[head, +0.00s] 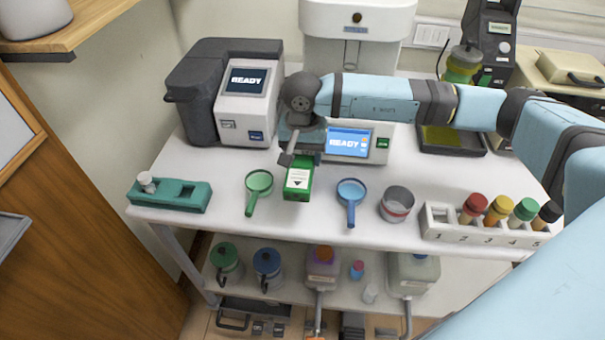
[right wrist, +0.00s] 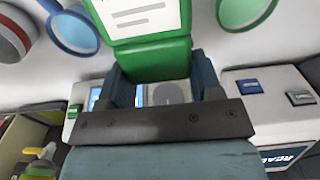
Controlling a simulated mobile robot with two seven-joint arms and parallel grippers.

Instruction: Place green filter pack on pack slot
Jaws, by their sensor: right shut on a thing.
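The green filter pack (head: 298,181), a green box with a white label, is upright in the head view, between the green and blue round-handled tools. My right gripper (head: 301,154) is shut on its upper end from above. The pack also fills the top middle of the right wrist view (right wrist: 152,57), between the two fingers (right wrist: 160,78). I cannot tell whether its lower end touches the table. A teal holder (head: 198,201) with recesses is at the table's left front; a small white-capped item stands in its left recess. I cannot tell for certain which place is the pack slot. My left gripper is not in view.
A green strainer-like tool (head: 259,182) and a blue one (head: 351,190) flank the pack. A metal cup (head: 397,204) and a numbered white rack (head: 480,235) with several capped vials are to the right. Two machines showing READY (head: 248,100) (head: 349,143) stand behind.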

